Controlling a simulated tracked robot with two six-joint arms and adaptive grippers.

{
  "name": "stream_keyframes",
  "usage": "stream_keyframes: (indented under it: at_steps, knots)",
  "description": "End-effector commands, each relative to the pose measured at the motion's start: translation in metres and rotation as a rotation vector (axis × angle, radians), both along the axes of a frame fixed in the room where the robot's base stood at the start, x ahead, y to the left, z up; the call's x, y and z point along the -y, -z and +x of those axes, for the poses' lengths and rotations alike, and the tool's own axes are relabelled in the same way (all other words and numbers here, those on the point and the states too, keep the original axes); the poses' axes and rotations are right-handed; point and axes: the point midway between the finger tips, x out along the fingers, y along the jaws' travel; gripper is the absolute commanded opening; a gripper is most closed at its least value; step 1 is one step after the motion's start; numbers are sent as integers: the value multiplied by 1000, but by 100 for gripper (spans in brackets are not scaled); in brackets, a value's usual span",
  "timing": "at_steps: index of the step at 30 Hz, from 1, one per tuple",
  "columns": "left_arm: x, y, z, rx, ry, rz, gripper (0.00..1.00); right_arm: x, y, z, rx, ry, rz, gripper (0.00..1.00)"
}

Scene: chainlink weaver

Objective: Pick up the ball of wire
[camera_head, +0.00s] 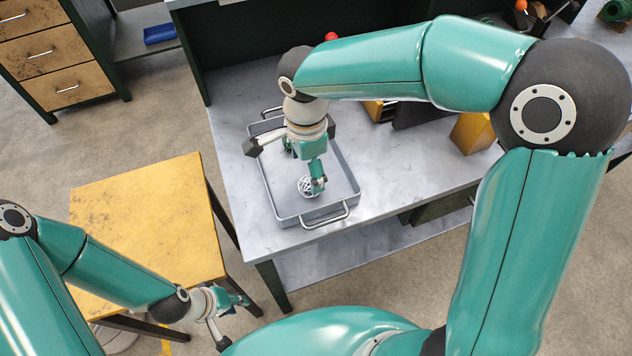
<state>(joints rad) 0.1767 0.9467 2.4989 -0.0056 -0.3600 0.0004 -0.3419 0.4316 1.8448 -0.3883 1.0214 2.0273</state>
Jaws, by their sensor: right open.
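A small white ball of wire (306,187) lies in a grey metal tray (279,201) with handles, on the workbench. My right gripper (309,178) reaches down into the tray, with a green finger right at the ball. The gripper is open; whether its fingers touch the ball I cannot tell, and part of the gripper is hidden by its own wrist. My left gripper (236,299) hangs low at the bottom left, beside the yellow table and far from the ball. Its fingers are small and partly hidden.
The grey workbench top (400,190) is clear to the right of the tray. A yellow block (472,133) stands at its back right. A yellow table (150,215) stands at the left, its top bare. Wooden drawers (55,50) are at the top left.

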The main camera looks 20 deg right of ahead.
Motion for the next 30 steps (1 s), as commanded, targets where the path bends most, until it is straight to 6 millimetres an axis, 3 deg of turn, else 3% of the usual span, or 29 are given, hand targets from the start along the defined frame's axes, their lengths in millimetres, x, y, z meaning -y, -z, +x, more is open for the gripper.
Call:
stream_keyframes:
  at_steps: [10, 19, 30]
  knots:
    - [0, -6, 0, 0, 0, 0, 31, 2, 43, -4, -3, -1, -1, 82]
    - [0, -6, 0, 0, 0, 0, 31, 2, 49, -4, -1, -1, 0, 82]
    - [0, -6, 0, 0, 0, 0, 31, 2, 49, -4, 0, -1, 0, 22]
